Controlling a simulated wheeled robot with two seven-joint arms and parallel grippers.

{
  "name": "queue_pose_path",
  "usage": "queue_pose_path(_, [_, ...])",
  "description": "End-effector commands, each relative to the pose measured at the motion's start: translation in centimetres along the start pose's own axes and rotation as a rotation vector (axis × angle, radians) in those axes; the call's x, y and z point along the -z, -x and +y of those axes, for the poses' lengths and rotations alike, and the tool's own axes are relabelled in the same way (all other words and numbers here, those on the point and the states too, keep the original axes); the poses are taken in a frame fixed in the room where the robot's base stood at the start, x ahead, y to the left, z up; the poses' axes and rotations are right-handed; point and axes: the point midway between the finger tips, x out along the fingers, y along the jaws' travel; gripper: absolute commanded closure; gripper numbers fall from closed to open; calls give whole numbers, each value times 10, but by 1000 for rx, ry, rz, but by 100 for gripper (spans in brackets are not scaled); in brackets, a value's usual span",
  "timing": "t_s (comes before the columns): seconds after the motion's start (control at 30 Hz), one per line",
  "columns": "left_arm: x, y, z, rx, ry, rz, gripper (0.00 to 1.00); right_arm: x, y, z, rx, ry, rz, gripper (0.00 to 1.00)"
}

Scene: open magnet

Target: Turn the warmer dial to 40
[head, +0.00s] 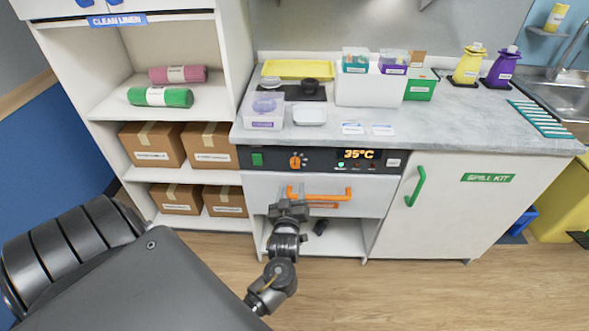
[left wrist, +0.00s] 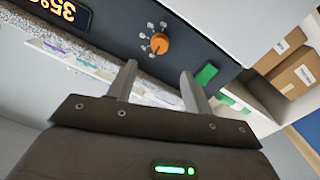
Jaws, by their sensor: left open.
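The warmer dial is an orange knob (head: 295,161) on the dark control panel (head: 222,157) under the counter. The lit display (head: 358,154) beside it reads 35°C. The dial also shows in the left wrist view (left wrist: 160,43), ringed by small marks. My left gripper (head: 288,208) is in front of the warmer drawer, below the dial and near the orange handle (head: 330,197). In the left wrist view my left gripper (left wrist: 158,68) has its fingers apart with nothing between them. The dial lies beyond the fingertips, apart from them. My right gripper is not in view.
A green switch (head: 257,159) is left of the dial. The countertop (head: 440,125) above holds bins, a yellow tray (head: 298,69) and bottles. A shelf with boxes (head: 153,144) stands at left. A cabinet with a green handle (head: 415,186) is at right. Floor in front is clear.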

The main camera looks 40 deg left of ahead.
Motion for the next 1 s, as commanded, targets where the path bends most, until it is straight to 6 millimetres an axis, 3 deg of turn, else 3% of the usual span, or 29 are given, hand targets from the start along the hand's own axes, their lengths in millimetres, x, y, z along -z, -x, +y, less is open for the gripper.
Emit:
queue_pose_path(0.6, [-1,-95,1,-2,-4,-2,49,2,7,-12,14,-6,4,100])
queue_pose_path(1.0, [-1,-106,0,-2,-3,-3,49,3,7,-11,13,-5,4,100])
